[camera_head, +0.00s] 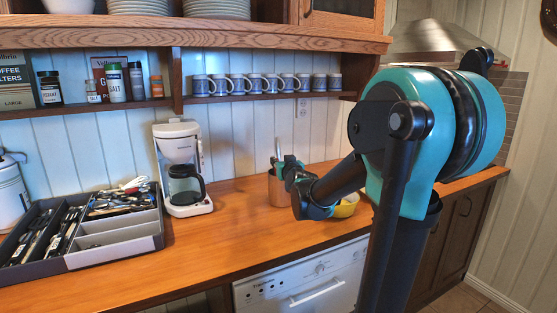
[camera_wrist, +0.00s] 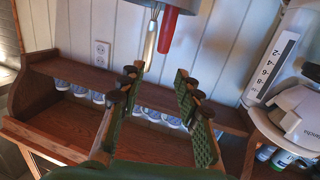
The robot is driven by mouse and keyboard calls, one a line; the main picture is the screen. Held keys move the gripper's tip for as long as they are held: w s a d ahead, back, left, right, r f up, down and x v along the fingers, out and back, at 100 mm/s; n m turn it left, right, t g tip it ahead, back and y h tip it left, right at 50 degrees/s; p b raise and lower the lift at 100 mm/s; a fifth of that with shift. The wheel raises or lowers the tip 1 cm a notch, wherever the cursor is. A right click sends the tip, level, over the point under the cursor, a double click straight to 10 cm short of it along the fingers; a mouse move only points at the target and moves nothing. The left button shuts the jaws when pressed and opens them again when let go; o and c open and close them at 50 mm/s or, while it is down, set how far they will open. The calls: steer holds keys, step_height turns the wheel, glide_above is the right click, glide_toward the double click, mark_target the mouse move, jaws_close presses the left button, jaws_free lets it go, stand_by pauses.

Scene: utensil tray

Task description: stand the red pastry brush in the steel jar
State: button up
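The steel jar (camera_head: 278,189) stands on the wooden counter, to the right of the coffee maker, and reflects the wood colour. The wrist view is upside down, and the jar's rim (camera_wrist: 192,7) shows at its top edge. A red handle-like piece (camera_wrist: 167,32), which looks like the red pastry brush, sticks out of the jar beside a pale metal utensil (camera_wrist: 150,42). Its lower part is hidden. My gripper (camera_wrist: 158,80) is open, with nothing between its fingers, and its tips are apart from the red piece. In the head view, my gripper (camera_head: 292,172) is beside the jar's top and partly covers it.
A yellow bowl (camera_head: 347,206) sits right of the jar, partly behind my arm. The white coffee maker (camera_head: 182,166) stands left. A grey utensil tray (camera_head: 110,245) full of cutlery is at far left. Mugs (camera_head: 245,84) line the shelf above. The front middle counter is clear.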

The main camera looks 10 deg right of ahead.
steer(key=s, duration=0.6)
steer(key=shift+s+d+r, duration=0.2)
steer(key=shift+d+r, duration=0.05)
steer(key=shift+s, duration=0.1)
